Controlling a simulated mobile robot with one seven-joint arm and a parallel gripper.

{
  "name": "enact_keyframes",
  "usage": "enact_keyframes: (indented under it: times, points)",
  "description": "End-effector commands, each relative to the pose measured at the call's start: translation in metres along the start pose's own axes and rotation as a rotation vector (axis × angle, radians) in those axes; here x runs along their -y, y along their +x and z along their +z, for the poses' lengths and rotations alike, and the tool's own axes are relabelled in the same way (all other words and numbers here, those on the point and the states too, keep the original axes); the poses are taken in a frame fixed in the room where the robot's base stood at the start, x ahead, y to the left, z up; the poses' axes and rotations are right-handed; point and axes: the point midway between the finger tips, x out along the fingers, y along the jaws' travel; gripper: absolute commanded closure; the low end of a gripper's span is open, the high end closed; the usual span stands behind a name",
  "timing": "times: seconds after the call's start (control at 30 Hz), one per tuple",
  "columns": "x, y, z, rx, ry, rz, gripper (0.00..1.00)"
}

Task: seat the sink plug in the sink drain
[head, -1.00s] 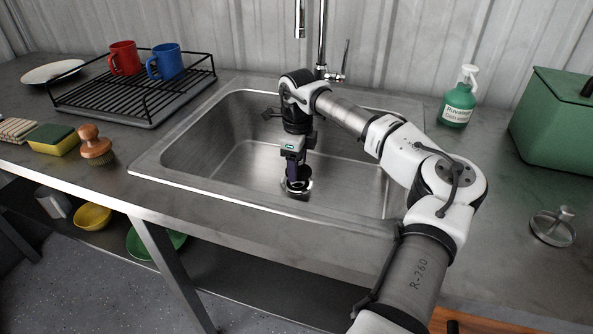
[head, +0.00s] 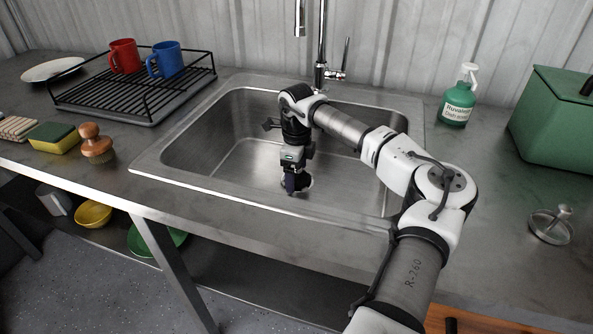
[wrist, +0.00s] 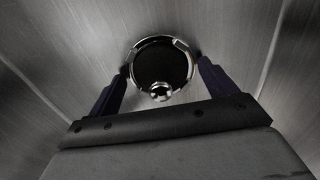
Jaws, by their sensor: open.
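In the wrist view, the sink plug (wrist: 158,70), a black disc with a small chrome knob, shows inside the bright chrome ring of the sink drain (wrist: 139,45). I cannot tell how deep or level it sits. My gripper (wrist: 162,72) is open, with one dark finger on each side of the disc and nothing held. In the head view my gripper (head: 293,190) points down into the sink basin, low over its floor. It hides most of the drain (head: 307,181), leaving a bright edge at its right.
The steel sink basin (head: 225,165) surrounds my gripper on all sides. The faucet (head: 321,45) stands behind it. A metal strainer-like piece (head: 550,228), soap bottle (head: 457,103) and green box (head: 555,120) are right; a dish rack (head: 130,90) with mugs and a brush (head: 96,145) are left.

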Motion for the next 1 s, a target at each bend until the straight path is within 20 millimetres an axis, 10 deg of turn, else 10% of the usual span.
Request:
enact_keyframes:
  times: [0.63, 1.0]
  points:
    - [0.001, -0.072, 0.0, 0.0, 0.0, -0.002, 0.16]
    - [0.0, -0.079, 0.0, 0.0, 0.0, 0.0, 0.16]
